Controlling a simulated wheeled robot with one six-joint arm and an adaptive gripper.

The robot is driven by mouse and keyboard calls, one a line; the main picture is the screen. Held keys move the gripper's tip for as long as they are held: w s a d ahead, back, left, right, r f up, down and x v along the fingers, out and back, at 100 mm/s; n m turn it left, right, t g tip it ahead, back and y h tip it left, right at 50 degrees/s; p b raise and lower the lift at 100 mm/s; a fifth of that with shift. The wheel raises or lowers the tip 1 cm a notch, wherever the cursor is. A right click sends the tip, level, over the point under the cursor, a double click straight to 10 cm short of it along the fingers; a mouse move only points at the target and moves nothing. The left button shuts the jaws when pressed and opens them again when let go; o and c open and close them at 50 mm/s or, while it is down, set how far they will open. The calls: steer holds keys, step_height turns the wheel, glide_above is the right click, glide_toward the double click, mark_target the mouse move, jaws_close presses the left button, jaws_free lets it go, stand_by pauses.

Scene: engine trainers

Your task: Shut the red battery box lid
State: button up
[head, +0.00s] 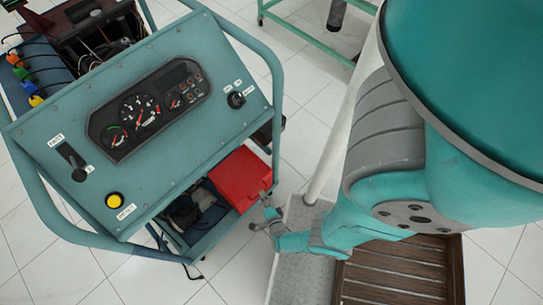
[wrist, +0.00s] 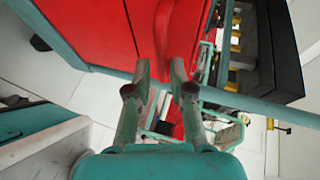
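The red battery box lid (head: 240,179) shows at the lower right of the teal engine trainer in the head view. Dark parts lie in the open bay beside it; I cannot tell the lid's exact angle. In the wrist view, red panels (wrist: 95,30) fill the top, with a raised rounded red part (wrist: 180,30) just beyond the fingertips. My gripper (head: 268,217) is just below the red lid's right corner in the head view. In the wrist view my gripper (wrist: 160,75) has its fingers apart with a narrow gap; contact with the red part is unclear.
The trainer's teal panel (head: 205,115) carries gauges and switches, with a tubular rail (head: 272,75) along its right side. A brown slatted pallet (head: 400,275) lies at the lower right. White tiled floor (head: 310,95) is open between the trainer and my arm.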

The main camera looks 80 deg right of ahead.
steer(key=v, duration=0.8)
steer(key=shift+s+a, duration=0.2)
steer(key=shift+a, duration=0.05)
stand_by(1.2)
steer(key=shift+s+a+r, duration=0.1)
steer(key=shift+s, duration=0.05)
stand_by(0.8)
steer(key=s+a+r+n+t+y, duration=0.1)
steer(key=a+r+n+t+y, duration=0.1)
steer(key=r+n, duration=0.7)
steer(key=s+a+r+n+t+y, duration=0.1)
steer(key=a+r+n+y, duration=0.4)
steer(key=r, duration=1.9)
steer(key=s+a+r+n+t+y, duration=0.1)
steer(key=a+r+n+t+y, duration=0.2)
steer(key=r+n, duration=1)
step_height(320, 180, up, 3)
steer(key=shift+s+a+r+n+y, duration=0.15)
steer(key=shift+a+n+y, duration=0.3)
steer(key=shift+y, duration=0.65)
